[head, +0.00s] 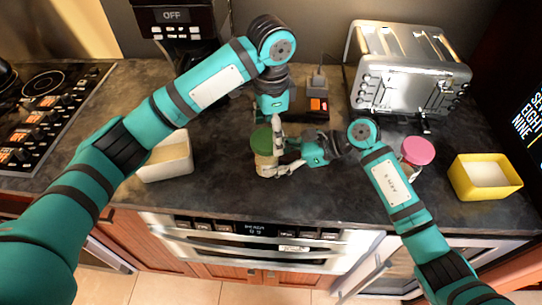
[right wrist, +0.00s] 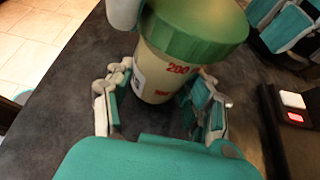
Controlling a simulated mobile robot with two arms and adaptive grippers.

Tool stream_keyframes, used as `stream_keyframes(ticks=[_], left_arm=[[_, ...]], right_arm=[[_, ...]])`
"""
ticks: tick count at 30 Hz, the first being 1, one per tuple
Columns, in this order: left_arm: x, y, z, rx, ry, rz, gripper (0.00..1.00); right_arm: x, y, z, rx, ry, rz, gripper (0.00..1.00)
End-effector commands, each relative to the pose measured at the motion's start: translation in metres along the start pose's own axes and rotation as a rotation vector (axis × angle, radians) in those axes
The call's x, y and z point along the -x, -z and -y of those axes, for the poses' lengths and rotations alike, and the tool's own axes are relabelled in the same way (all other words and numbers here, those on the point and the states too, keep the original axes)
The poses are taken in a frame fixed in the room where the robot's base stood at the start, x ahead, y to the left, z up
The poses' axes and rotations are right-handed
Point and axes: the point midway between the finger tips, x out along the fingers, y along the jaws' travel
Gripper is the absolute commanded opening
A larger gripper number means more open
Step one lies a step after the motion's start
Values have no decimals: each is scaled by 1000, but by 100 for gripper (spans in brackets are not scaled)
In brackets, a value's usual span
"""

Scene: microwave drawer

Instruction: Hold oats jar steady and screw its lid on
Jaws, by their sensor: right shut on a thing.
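The oats jar (head: 266,165) stands on the dark counter, with a cream body and a green lid (head: 261,141) on top. In the right wrist view the jar (right wrist: 157,72) fills the upper middle and its lid (right wrist: 195,30) sits on its mouth; how tight it is cannot be seen. My right gripper (head: 281,165) is shut on the jar's body from the right, with fingers on both sides of it (right wrist: 157,95). My left gripper (head: 276,128) points down at the lid from above, one pale finger beside the lid; the far finger is hidden.
A white container (head: 168,172) is left of the jar. A jar with a pink lid (head: 417,151) and a yellow box (head: 488,192) are to the right. A toaster (head: 410,85), a coffee machine (head: 178,28) and a small device with an orange display (head: 318,104) stand behind. The counter in front is clear.

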Motion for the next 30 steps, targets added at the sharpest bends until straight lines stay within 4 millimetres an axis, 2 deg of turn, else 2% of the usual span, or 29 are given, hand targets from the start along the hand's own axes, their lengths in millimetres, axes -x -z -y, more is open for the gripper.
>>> stream_keyframes(ticks=[9, 14, 21, 26, 30], left_arm=[[0, 1, -1, 348, -3, -1, 81], [0, 1, -1, 437, -2, -1, 81], [0, 1, -1, 726, -2, -1, 81], [0, 1, -1, 815, -2, -1, 81], [0, 1, -1, 970, -2, 0, 81]], right_arm=[[0, 0, 1, -1, 2, 0, 0], [0, 0, 1, -2, 2, -1, 0], [0, 0, 1, -2, 2, -1, 0], [0, 0, 1, -2, 2, -1, 0], [0, 0, 1, -2, 2, -1, 0]])
